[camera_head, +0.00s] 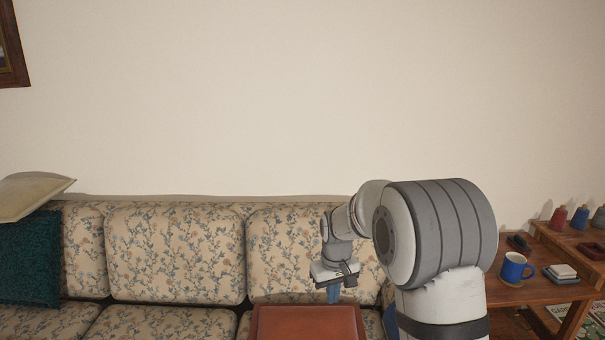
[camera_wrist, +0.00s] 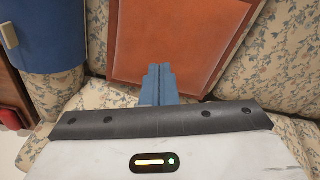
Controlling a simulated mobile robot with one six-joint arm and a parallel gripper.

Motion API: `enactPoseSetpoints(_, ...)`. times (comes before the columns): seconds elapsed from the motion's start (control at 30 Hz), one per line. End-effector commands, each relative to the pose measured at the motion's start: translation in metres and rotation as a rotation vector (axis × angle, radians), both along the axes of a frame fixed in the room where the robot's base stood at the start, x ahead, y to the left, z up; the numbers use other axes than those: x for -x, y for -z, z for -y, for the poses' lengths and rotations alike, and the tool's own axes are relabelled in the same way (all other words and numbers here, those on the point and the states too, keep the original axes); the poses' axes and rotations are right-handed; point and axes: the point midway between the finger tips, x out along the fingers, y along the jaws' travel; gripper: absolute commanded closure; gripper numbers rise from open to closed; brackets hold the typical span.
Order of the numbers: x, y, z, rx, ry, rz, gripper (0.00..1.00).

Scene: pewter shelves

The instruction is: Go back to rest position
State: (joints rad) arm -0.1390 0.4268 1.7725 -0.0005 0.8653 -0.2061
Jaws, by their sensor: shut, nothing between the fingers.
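My gripper (camera_head: 333,293) hangs from my bent arm in front of the floral sofa (camera_head: 175,255) in the head view. In the wrist view my gripper (camera_wrist: 156,72) shows its two blue fingers pressed together, with nothing between them. The fingers point toward a reddish-brown flat-topped object (camera_wrist: 175,35). It also shows in the head view (camera_head: 306,322), just below and left of the fingers. Whether the fingertips touch it cannot be told.
A wooden side table (camera_head: 500,292) at right holds a blue mug (camera_head: 514,268) and a small stack (camera_head: 560,273). Spools (camera_head: 558,217) stand on a wooden unit farther right. A blue object (camera_wrist: 50,35) is at upper left in the wrist view.

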Motion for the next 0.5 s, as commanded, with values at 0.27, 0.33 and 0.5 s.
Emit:
enactPoseSetpoints(0.27, 0.100, -0.130, 0.038, -0.013, 0.125, 0.057, 1.00)
enactPoseSetpoints(0.33, 0.127, -0.152, 0.046, -0.017, 0.156, 0.070, 1.00)
enactPoseSetpoints(0.5, 0.194, -0.196, 0.062, -0.026, 0.231, 0.100, 1.00)
